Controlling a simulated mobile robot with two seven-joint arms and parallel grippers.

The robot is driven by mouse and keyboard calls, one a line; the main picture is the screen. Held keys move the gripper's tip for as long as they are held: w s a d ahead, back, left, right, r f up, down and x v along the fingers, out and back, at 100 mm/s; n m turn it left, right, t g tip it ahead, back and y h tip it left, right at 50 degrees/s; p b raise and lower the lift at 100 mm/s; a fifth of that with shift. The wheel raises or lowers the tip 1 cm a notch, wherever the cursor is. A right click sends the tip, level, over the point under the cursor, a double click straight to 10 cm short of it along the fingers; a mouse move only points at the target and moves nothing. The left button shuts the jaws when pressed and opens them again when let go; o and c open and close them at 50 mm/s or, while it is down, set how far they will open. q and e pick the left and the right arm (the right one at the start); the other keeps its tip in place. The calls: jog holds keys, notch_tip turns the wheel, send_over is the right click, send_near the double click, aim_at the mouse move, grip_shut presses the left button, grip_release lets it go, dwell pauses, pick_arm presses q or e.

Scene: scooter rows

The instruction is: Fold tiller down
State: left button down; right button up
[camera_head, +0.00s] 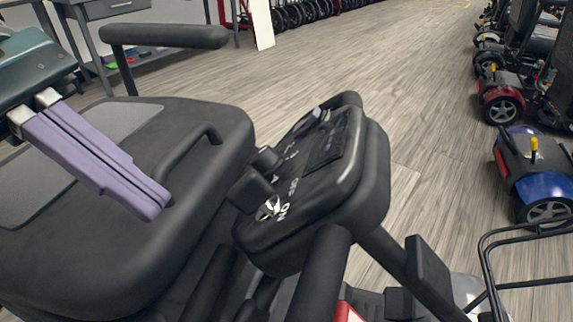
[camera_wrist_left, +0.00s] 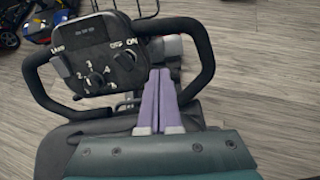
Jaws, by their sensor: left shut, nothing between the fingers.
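The scooter's tiller head (camera_head: 320,175) is a black console with dials and a loop handle, standing over the front of the seat in the head view. It also shows in the left wrist view (camera_wrist_left: 95,55) with its loop handlebar around it. My left gripper (camera_head: 160,205) has purple fingers, closed together with nothing between them. It is above the black seat (camera_head: 100,240), left of the tiller and apart from the console in the head view. In the left wrist view its fingertips (camera_wrist_left: 165,75) point toward the handlebar's side; contact cannot be told. My right gripper is not in view.
A padded armrest (camera_head: 165,35) rises behind the seat. A blue scooter (camera_head: 535,175) and a red scooter (camera_head: 505,95) stand at the right. A grey table (camera_head: 85,40) is at the back left. Open wood floor (camera_head: 420,90) lies between.

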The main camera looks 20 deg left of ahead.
pick_arm(q)
jog(key=s+d+r+b+x, duration=0.1)
jog(key=x, duration=1)
jog(key=shift+y, duration=0.3)
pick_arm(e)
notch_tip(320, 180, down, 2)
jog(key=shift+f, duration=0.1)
pick_arm(q)
jog(key=shift+s, duration=0.1)
